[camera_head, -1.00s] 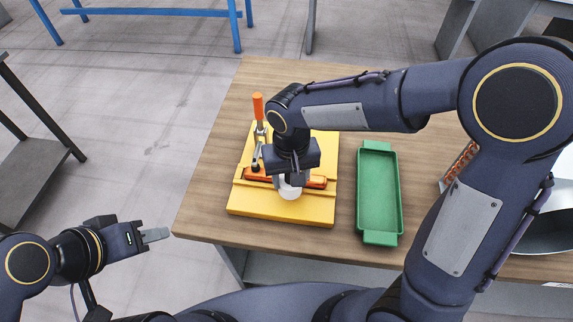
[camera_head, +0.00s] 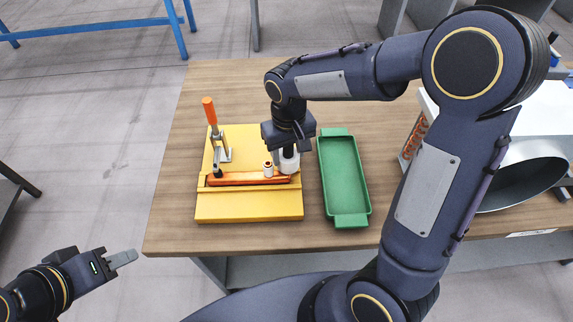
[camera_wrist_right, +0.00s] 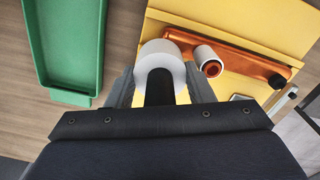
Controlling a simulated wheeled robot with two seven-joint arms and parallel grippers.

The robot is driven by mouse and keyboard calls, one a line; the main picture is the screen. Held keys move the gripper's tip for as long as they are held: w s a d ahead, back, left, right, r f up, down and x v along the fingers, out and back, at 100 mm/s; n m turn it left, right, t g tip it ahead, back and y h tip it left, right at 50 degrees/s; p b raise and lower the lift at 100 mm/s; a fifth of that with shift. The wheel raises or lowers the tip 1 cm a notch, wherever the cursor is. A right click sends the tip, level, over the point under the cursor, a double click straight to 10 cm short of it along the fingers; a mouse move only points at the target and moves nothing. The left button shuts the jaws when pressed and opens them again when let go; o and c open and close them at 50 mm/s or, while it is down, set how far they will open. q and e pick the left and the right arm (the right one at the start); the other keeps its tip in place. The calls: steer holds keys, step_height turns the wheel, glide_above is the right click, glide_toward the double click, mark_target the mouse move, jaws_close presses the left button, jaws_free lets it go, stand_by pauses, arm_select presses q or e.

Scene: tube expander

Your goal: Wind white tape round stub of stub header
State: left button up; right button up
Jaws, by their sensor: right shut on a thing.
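The orange stub header (camera_head: 235,179) lies along the yellow board (camera_head: 248,207). Its short upright stub (camera_head: 268,169) has a white band round it, and in the right wrist view the stub (camera_wrist_right: 208,60) shows a white wrap with a dark open end. My right gripper (camera_head: 288,149) is shut on the white tape roll (camera_head: 289,161), just right of the stub. In the right wrist view the roll (camera_wrist_right: 160,55) sits between the two fingers, apart from the stub. My left gripper (camera_head: 122,259) is empty, off the table's front left; its finger gap is hidden.
A toggle clamp with an orange handle (camera_head: 209,111) stands at the board's left. A green tray (camera_head: 344,186) lies close to the right of the board. A white machine with a grey round opening (camera_head: 520,185) stands at the table's right. Wooden tabletop (camera_head: 165,215) is bare left of the board.

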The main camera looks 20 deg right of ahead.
steer(key=shift+w+a, duration=0.25)
steer(key=shift+w, duration=0.35)
steer(key=shift+w+a, duration=0.25)
steer(key=shift+w, duration=0.35)
steer(key=shift+r, duration=0.1)
step_height(320, 180, up, 10)
steer(key=p, duration=0.8)
